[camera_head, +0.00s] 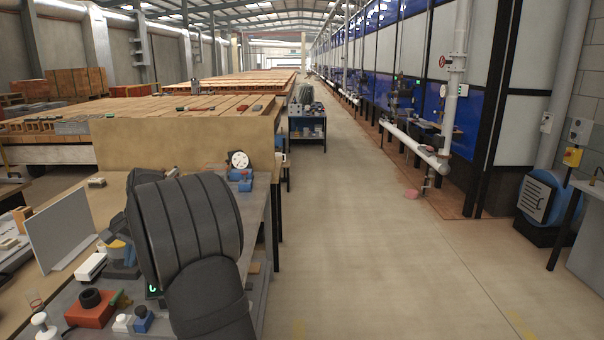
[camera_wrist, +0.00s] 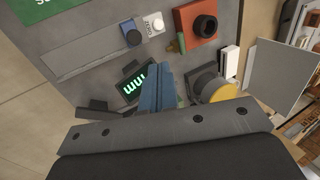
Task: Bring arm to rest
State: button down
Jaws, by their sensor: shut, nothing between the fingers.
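My gripper (camera_wrist: 158,92) shows in the wrist view as two blue fingers pressed together, with nothing between them. It is over the grey workbench, in front of a small black display with green digits (camera_wrist: 131,86) that it partly covers. In the head view my black ribbed arm stands over the left bench (camera_head: 256,288) and hides most of the gripper. No brick is held.
Near my gripper are a red block with a black knob (camera_wrist: 200,26), a grey and yellow round part (camera_wrist: 222,93) and a grey upright panel (camera_head: 62,226). A dial gauge (camera_head: 239,160) stands behind my arm.

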jog(key=x, duration=0.7)
jog(key=v, duration=0.6)
jog(key=shift+r, duration=0.15)
